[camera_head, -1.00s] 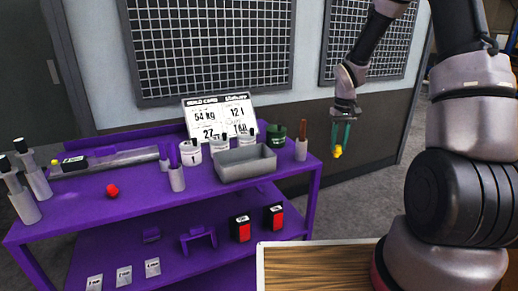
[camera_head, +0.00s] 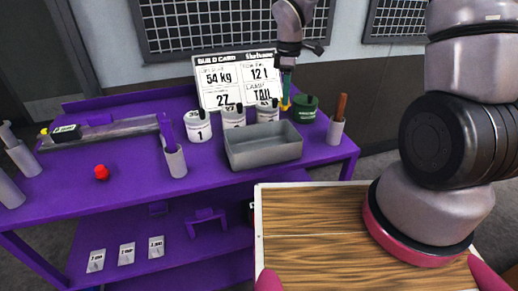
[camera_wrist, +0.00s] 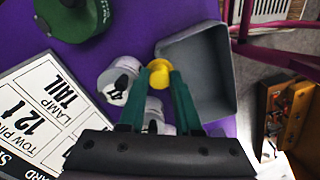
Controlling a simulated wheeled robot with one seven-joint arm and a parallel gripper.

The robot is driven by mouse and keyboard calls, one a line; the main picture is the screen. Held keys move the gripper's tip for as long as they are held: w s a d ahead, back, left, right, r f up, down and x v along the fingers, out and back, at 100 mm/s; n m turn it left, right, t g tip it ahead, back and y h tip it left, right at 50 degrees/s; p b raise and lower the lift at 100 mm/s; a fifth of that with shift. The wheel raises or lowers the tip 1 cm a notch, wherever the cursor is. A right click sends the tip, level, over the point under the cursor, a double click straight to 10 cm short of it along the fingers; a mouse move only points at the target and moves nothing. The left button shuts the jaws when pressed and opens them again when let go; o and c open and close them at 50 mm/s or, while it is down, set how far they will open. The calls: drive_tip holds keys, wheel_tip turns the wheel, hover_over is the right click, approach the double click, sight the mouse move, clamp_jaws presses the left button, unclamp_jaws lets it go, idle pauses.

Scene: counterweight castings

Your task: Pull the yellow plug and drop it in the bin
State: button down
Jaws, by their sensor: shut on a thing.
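The yellow plug (camera_wrist: 159,74) is between the green fingers of my gripper (camera_wrist: 158,82) in the wrist view. My gripper is shut on it. In the head view the gripper (camera_head: 286,100) hangs above the back right of the purple table, and a bit of yellow shows at its tips. The grey open bin (camera_head: 264,147) stands on the table in front of the white canisters. In the wrist view the bin (camera_wrist: 168,50) lies just right of the plug, and its visible floor looks empty.
White numbered canisters (camera_head: 198,126) and a dark green canister (camera_head: 304,107) stand behind the bin. A cup with a brown handle (camera_head: 335,131) is to its right, a cup with a purple item (camera_head: 174,161) to its left. A red knob (camera_head: 101,172) lies on the left tabletop.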

drive_tip(key=s+a+n, duration=0.6)
drive_tip(key=a+n, duration=0.2)
drive_tip(key=shift+n, duration=0.4)
drive_tip(key=shift+s+f, duration=0.15)
drive_tip(key=shift+f, duration=2.55)
drive_tip(key=c, duration=0.5)
unclamp_jaws()
drive_tip(key=shift+r, duration=0.1)
wheel_tip(320, 180, up, 11)
drive_tip(key=shift+f, duration=0.2)
